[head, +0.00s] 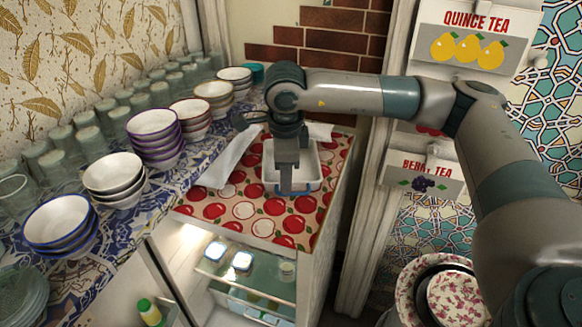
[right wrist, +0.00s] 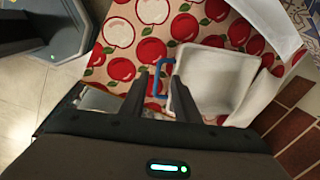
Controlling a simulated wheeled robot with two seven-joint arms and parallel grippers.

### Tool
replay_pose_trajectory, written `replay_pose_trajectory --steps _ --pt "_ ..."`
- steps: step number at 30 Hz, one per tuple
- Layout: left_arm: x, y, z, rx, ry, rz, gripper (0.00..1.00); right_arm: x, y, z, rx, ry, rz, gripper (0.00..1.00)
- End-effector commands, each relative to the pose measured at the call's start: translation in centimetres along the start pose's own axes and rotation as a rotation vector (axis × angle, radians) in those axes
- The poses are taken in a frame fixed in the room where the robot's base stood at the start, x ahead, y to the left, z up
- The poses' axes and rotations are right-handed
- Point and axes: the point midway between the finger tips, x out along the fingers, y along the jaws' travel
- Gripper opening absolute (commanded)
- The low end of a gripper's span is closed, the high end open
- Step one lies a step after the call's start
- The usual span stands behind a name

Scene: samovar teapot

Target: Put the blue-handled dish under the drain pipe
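The blue-handled dish is a white rectangular tray (head: 316,172) on a red-apple cloth (head: 213,209); it also shows in the right wrist view (right wrist: 222,78). Its blue handle (head: 293,193) faces the near side in the head view. My right gripper (head: 287,190) points down at the handle side of the dish, its wrist hiding part of the dish. In the right wrist view the gripper (right wrist: 160,97) has its fingers apart, with the blue handle (right wrist: 158,78) showing between them. Contact cannot be told. My left gripper is out of view. I cannot make out a drain pipe.
Stacked bowls (head: 155,140) and several glasses (head: 90,143) line the patterned counter at left. An open lit fridge (head: 245,265) is below the cloth. Tea boxes, quince (head: 470,45) and berry (head: 422,178), are on the right. A brick wall (head: 330,40) is behind.

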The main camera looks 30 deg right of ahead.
Motion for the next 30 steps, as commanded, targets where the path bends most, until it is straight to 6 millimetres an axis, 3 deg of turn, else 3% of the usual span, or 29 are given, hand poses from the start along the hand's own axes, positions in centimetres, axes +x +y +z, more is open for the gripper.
replay_pose_trajectory --steps 8,19,30 --pt "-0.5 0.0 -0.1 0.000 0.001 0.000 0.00 0.3 0.0 -0.2 0.001 0.002 0.001 0.28" --pt "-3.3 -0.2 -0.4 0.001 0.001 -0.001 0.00 3.9 0.3 -1.1 0.002 0.003 0.003 0.28" --pt "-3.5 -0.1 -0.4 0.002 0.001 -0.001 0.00 5.2 0.3 -1.0 0.001 0.000 0.000 0.28"
